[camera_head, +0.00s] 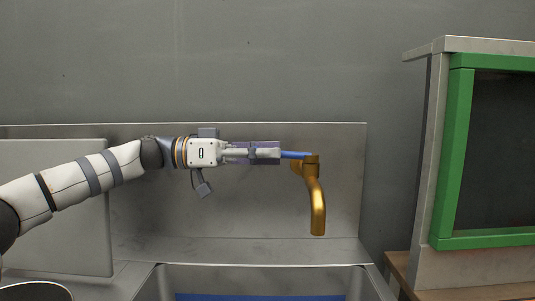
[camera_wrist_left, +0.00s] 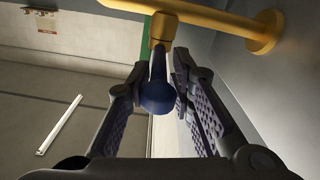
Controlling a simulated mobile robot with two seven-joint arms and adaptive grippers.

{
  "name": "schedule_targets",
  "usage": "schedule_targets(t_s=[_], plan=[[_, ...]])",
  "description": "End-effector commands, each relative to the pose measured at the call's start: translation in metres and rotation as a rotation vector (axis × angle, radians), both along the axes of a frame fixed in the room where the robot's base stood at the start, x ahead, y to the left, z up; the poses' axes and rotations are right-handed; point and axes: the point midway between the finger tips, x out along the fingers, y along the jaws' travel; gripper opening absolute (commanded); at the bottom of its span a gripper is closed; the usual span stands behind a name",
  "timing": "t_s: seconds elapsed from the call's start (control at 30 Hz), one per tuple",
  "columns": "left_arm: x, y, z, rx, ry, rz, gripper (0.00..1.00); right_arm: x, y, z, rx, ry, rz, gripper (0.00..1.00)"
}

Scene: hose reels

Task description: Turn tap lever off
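The brass tap (camera_head: 318,208) is on the metal backsplash, with its spout curving downward. Its blue lever (camera_head: 295,155) sticks out level to the left from the top of the tap. My left gripper (camera_head: 272,152) is at the lever's free end, coming from the left. In the left wrist view, the rounded blue lever end (camera_wrist_left: 157,96) lies between the two fingers of my left gripper (camera_wrist_left: 160,72). The fingers are apart, with a visible gap on the right side; whether the left finger touches the lever I cannot tell. My right gripper is not in view.
A metal sink (camera_head: 160,285) with something blue inside lies below the tap. A green-framed cabinet or window (camera_head: 455,150) stands at the right. A grey panel (camera_head: 60,215) stands behind my left arm. A round rim (camera_head: 35,290) shows at the lower left.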

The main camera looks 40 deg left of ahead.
Motion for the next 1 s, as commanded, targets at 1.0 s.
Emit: schedule_targets(t_s=[1.0], plan=[[0.0,0.001,0.101,-0.001,0.0,0.001,0.32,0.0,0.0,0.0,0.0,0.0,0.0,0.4]])
